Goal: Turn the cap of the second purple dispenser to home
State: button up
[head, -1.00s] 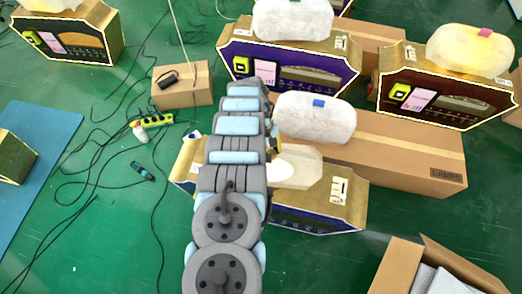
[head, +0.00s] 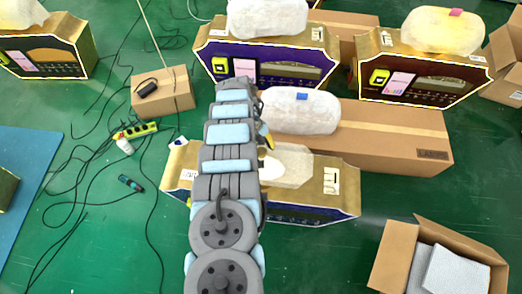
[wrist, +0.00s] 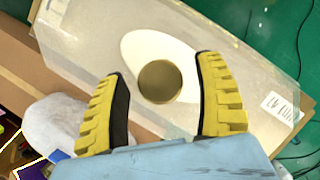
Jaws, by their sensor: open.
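A dispenser with a gold top (head: 325,185) and dark purple front (head: 290,214) stands under my arm in the head view. A pale oval patch (head: 290,165) shows on its top. In the wrist view, a round bronze cap (wrist: 160,82) sits on a white oval (wrist: 142,50) on that top. My gripper (wrist: 163,72) is open, its two yellow fingers on either side of the cap with gaps between. Their height relative to the cap is unclear. In the head view my arm mostly hides the gripper. Another purple dispenser (head: 290,70) stands farther back, with a white bundle on top.
A dark red dispenser (head: 425,85) stands at back right. An open box (head: 395,255) stands front right. Cables and a power strip (head: 138,130) lie left.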

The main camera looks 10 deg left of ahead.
jog(key=shift+r, duration=0.1)
jog(key=v, duration=1.1)
jog(key=shift+r, duration=0.35)
jog(key=shift+w, duration=0.15)
